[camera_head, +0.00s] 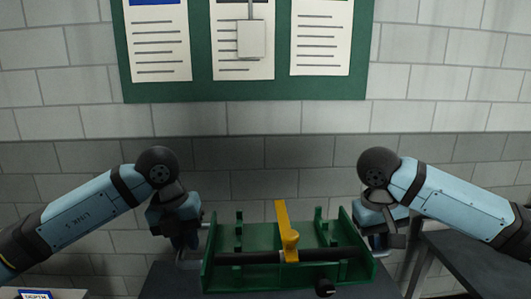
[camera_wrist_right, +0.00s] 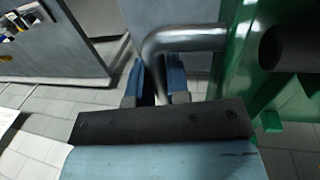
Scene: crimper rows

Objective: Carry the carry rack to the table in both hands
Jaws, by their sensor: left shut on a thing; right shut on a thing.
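The green carry rack (camera_head: 222,240) is at the bottom middle of the head view and looks level. It has upright slotted posts and a metal handle at each end. A black-and-yellow tool (camera_head: 283,225) lies across it. My left gripper (camera_head: 183,246) is shut on the left handle. My right gripper (camera_head: 381,238) is shut on the right handle. In the right wrist view, the right gripper's blue fingers (camera_wrist_right: 158,88) close around the bent grey handle (camera_wrist_right: 190,36) beside the rack's green end wall (camera_wrist_right: 232,55). The rack's underside is hidden.
A dark surface (camera_head: 165,282) shows below the rack; I cannot tell whether they touch. Another dark table (camera_head: 465,262) stands at the right. A green board (camera_head: 200,90) with papers hangs on the block wall behind. Pale floor tiles show in the right wrist view.

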